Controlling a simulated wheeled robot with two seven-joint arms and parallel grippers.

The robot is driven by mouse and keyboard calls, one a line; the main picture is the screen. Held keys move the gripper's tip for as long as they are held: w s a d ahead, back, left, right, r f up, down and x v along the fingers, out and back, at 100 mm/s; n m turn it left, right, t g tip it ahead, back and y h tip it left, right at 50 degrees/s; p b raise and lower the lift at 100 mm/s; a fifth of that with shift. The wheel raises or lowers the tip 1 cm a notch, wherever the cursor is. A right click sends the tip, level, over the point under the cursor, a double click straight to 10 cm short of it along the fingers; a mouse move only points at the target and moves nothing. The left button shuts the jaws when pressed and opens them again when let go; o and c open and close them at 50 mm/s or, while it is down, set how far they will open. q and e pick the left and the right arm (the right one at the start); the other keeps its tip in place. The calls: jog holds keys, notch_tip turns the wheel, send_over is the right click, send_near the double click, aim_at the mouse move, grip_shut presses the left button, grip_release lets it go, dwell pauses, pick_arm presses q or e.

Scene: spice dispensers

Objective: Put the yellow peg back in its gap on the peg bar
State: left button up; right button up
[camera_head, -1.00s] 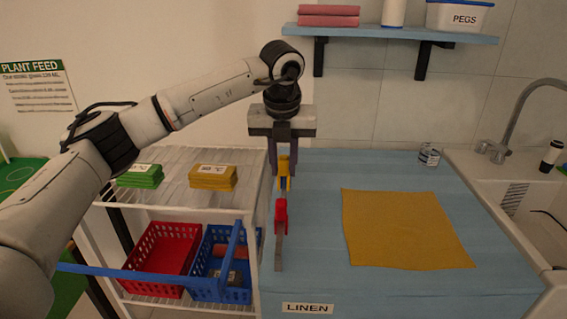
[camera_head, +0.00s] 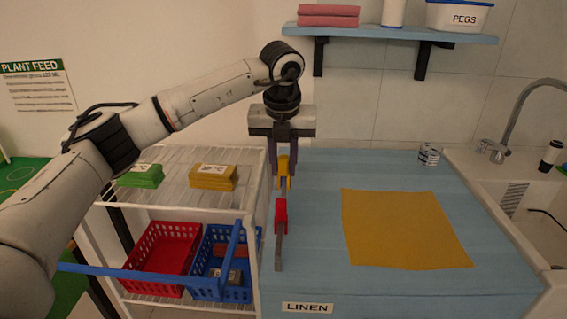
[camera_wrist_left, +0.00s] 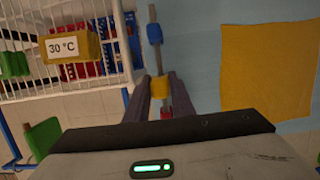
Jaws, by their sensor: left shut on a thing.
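The yellow peg (camera_head: 284,172) is between the fingers of my left gripper (camera_head: 282,182), which is shut on it and points down over the blue counter. It also shows in the left wrist view (camera_wrist_left: 160,87). The grey peg bar (camera_head: 279,252) runs front to back below, its near end bare. A red peg (camera_head: 281,215) sits on the bar on the near side of the yellow one. A blue peg (camera_wrist_left: 154,33) is on the bar beyond it in the wrist view. The yellow peg lines up with the bar; I cannot tell whether it touches it. My right gripper is not in view.
A yellow cloth (camera_head: 405,230) lies flat to the right on the counter. A wire shelf (camera_head: 180,205) on the left carries green and yellow stacks, with a red basket (camera_head: 160,258) and a blue basket (camera_head: 222,292) below. A sink (camera_head: 525,215) is at the far right.

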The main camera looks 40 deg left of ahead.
aim_at(284, 192)
pick_arm(q)
jog(key=shift+s+d+b+x, duration=0.1)
jog(key=shift+s+b+x, duration=0.1)
jog(key=shift+b+x, duration=0.55)
jog(key=shift+s+d+b+x, duration=0.15)
jog(key=shift+b+x, duration=0.35)
jog(key=shift+x, duration=0.55)
jog(key=shift+s+d+b+x, duration=0.1)
jog(key=shift+s+b+x, duration=0.1)
jog(key=shift+b+x, duration=0.55)
dwell(0.5)
jog(key=o, duration=0.9)
jog(key=shift+f, duration=0.3)
